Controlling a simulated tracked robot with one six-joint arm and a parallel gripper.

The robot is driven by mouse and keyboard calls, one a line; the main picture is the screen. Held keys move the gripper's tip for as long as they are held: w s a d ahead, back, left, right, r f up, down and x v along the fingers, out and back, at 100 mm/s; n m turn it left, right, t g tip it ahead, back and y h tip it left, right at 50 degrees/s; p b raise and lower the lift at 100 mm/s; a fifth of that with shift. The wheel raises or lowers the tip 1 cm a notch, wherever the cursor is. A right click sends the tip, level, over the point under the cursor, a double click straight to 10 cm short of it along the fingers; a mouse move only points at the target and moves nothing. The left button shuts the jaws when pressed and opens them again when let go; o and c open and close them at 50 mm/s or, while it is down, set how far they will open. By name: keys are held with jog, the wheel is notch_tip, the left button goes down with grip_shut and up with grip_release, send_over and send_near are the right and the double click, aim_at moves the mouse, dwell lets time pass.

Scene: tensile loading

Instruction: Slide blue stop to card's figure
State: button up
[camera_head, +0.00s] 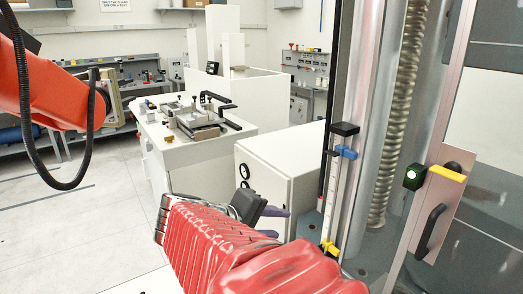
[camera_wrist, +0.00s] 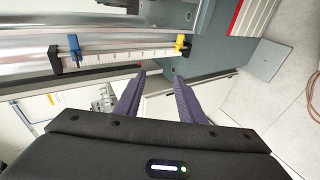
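The blue stop (camera_head: 345,152) sits near the top of a white graduated scale (camera_head: 333,190), just below a black end block (camera_head: 344,129). A yellow stop (camera_head: 330,247) sits at the scale's lower end. In the wrist view the blue stop (camera_wrist: 75,46) is at the left of the scale (camera_wrist: 125,56) and the yellow stop (camera_wrist: 180,43) at the right. My gripper (camera_wrist: 159,76) is open and empty, its purple fingers apart and short of the scale, nearer the yellow stop. In the head view my red arm partly hides the gripper (camera_head: 276,222). I cannot make out a card with a readable figure.
A metal column with a ribbed screw (camera_head: 397,120) stands right of the scale. A door panel with a black handle (camera_head: 432,228) is farther right. A white cabinet (camera_head: 282,180) stands behind my gripper, and a bench with clamps (camera_head: 205,135) farther back.

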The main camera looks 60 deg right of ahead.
aim_at(349, 156)
jog(key=s+d+r+g+h, duration=0.4)
jog(key=d+r+h, duration=0.1)
jog(key=d+r, duration=0.5)
jog(key=shift+s+d+m, duration=0.15)
jog(key=shift+d+m, duration=0.25)
jog(key=shift+d, duration=0.3)
jog(key=shift+x, duration=6.85)
jog(key=shift+s+r, duration=0.15)
jog(key=shift+r, duration=0.05)
grip_shut()
